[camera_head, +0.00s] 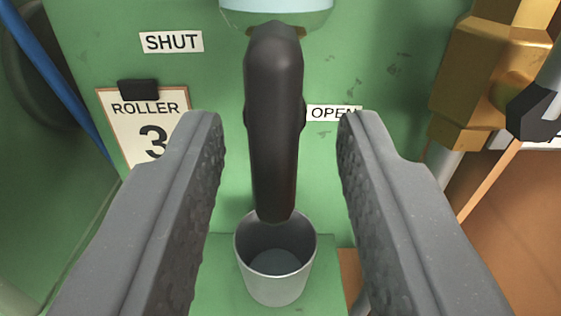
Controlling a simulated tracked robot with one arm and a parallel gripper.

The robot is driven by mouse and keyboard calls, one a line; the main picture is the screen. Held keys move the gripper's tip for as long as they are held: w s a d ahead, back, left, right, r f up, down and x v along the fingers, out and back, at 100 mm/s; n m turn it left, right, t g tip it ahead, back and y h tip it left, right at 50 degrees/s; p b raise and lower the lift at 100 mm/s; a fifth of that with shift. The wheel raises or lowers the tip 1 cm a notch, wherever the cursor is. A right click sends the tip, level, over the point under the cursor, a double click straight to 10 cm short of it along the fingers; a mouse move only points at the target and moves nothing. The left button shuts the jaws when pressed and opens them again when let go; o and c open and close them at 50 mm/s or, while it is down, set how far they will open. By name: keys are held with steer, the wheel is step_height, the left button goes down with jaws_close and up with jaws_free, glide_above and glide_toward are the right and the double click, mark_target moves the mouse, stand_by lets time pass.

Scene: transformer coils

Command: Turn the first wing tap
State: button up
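The tap's dark handle (274,120) hangs vertically in the middle of the camera_head view, below a pale blue-grey rounded part (277,14). A SHUT label (172,42) is on the green panel to the upper left, and an OPEN label (331,113) is to the right of the handle, partly covered by my finger. My gripper (280,135) is open, with one grey finger on each side of the handle. A gap shows between each finger and the handle. The lower back of the handle is hidden.
A grey cup (275,272) stands below the handle. A ROLLER 3 sign (147,122) with a black clip is on the left. A brass fitting (485,75) is at the upper right. A blue hose (58,80) runs down the left side.

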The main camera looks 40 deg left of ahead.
steer(key=shift+r, duration=0.15)
steer(key=shift+s, duration=0.1)
steer(key=shift+s+d, duration=0.25)
steer(key=shift+d, duration=0.05)
steer(key=v, duration=1.3)
steer(key=shift+b, duration=0.4)
